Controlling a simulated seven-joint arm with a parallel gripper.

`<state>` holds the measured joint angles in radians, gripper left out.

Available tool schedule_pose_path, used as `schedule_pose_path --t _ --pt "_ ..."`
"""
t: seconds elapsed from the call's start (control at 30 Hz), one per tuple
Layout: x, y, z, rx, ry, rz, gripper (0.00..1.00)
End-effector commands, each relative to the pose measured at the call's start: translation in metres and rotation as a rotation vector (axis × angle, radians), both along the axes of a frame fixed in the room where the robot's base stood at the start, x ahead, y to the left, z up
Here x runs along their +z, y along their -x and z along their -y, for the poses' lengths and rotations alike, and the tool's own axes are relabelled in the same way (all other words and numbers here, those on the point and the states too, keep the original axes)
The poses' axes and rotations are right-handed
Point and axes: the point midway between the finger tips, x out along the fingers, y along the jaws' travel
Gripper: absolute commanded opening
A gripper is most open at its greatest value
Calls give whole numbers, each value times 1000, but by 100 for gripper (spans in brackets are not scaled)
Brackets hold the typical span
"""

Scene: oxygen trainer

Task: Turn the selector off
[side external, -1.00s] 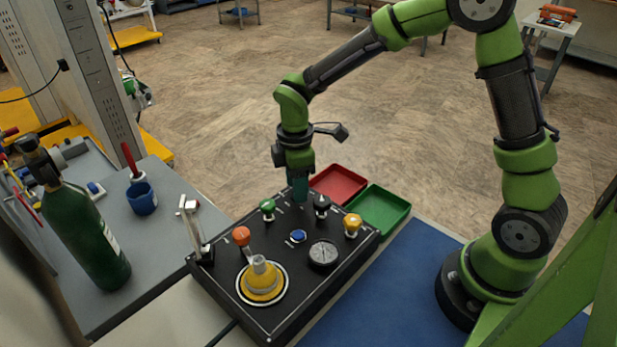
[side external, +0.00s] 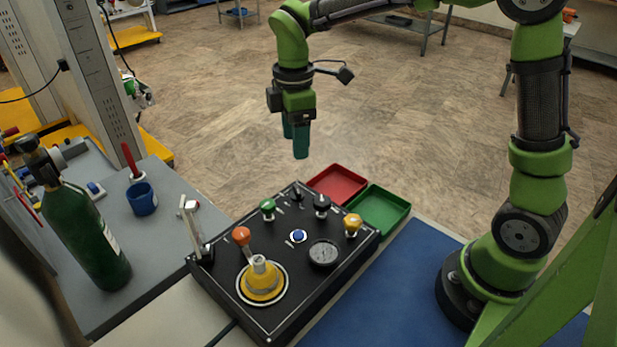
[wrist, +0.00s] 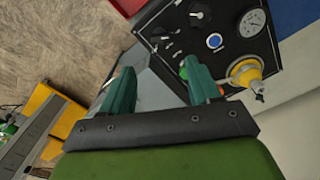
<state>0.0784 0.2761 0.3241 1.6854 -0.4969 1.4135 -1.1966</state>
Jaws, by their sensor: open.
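The black control panel (side external: 215,283) lies on the bench, with a small black selector (side external: 297,196) near its far corner. The selector also shows in the wrist view (wrist: 160,32), too small to read its setting. A larger black knob (side external: 321,203) stands to its right. My gripper (side external: 295,148) hangs above the far corner of the panel, fingers pointing down, open and empty. It is clear of the selector and touches nothing. In the wrist view its two fingers (wrist: 158,75) are spread apart, the right one partly covering the green knob (wrist: 183,71).
The panel also carries an orange knob (side external: 241,235), yellow knob (side external: 352,223), blue button (side external: 298,236), gauge (side external: 323,253) and yellow fitting (side external: 262,281). Red (side external: 337,182) and green (side external: 381,209) trays sit behind it. A green cylinder (side external: 88,240) stands left. Space around my gripper is clear.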

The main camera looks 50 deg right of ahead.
Motion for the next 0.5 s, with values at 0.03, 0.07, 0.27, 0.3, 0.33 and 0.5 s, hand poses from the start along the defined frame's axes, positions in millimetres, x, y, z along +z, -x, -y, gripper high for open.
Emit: schedule_pose_path --t 0.03,0.07,0.27,0.3,0.33,0.5 --pt "12 -1 0 1 1 6 62" --pt "17 -1 0 0 0 4 62" --pt "43 -1 0 1 1 2 62" --pt "46 0 0 0 0 1 62" --pt "48 0 0 0 0 2 62" --pt "51 0 0 1 1 0 62"
